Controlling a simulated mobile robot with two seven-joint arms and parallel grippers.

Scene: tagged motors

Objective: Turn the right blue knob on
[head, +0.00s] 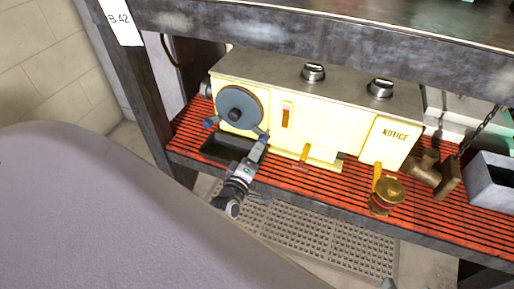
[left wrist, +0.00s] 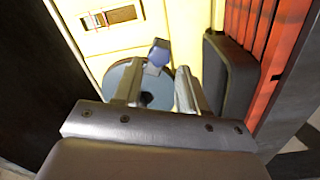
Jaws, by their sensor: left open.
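The right blue knob (head: 263,134) sits at the lower right of a round blue-grey disc (head: 239,104) on the cream panel's front. In the left wrist view the knob (left wrist: 159,53) shows just past the gap between my fingertips. A second blue knob (head: 209,122) is at the disc's lower left. My left gripper (head: 255,148) is open and close in front of the right knob; its fingers (left wrist: 158,70) appear empty. I cannot tell whether they touch the knob. The finger tips partly cover the disc (left wrist: 120,78) in the wrist view. My right gripper is not in view.
The cream panel (head: 340,122) stands on a red slatted shelf (head: 430,205) under a metal upper shelf (head: 330,40). A black tray (head: 222,148) lies below the disc, near my gripper. A brass valve (head: 386,192) and a grey bin (head: 488,185) stand to the right.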

